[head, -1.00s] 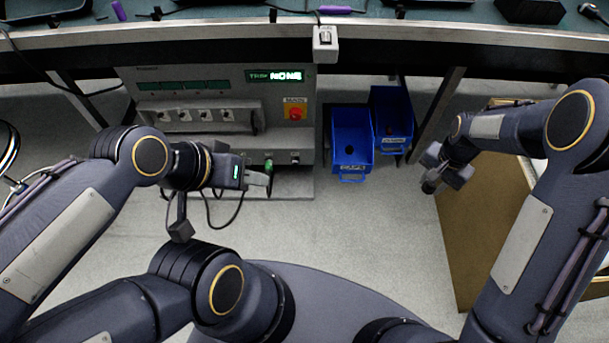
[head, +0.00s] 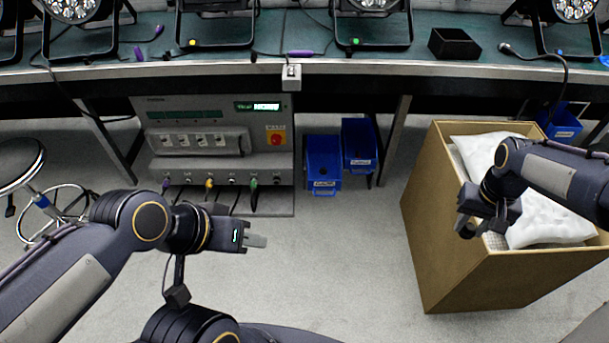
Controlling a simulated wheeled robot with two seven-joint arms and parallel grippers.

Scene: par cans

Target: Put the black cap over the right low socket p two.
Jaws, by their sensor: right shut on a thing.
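The grey rack unit (head: 215,145) under the bench has a low row of sockets (head: 231,180). Purple, yellow and green plugs (head: 253,184) with dark cables sit in this row, and the far right position (head: 277,181) shows no coloured plug. The labels are too small to read, so I cannot tell which socket is p two. I cannot make out a black cap. My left gripper (head: 256,241) is in front of and below the rack, apart from it; its finger gap does not show. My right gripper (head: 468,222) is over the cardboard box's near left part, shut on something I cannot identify.
The open cardboard box (head: 430,215) with white padding (head: 540,215) stands at right. Two blue bins (head: 323,165) hang right of the rack. Lamps and a black tray (head: 454,44) are on the bench (head: 400,69). A stool (head: 18,165) stands at left. The middle floor is clear.

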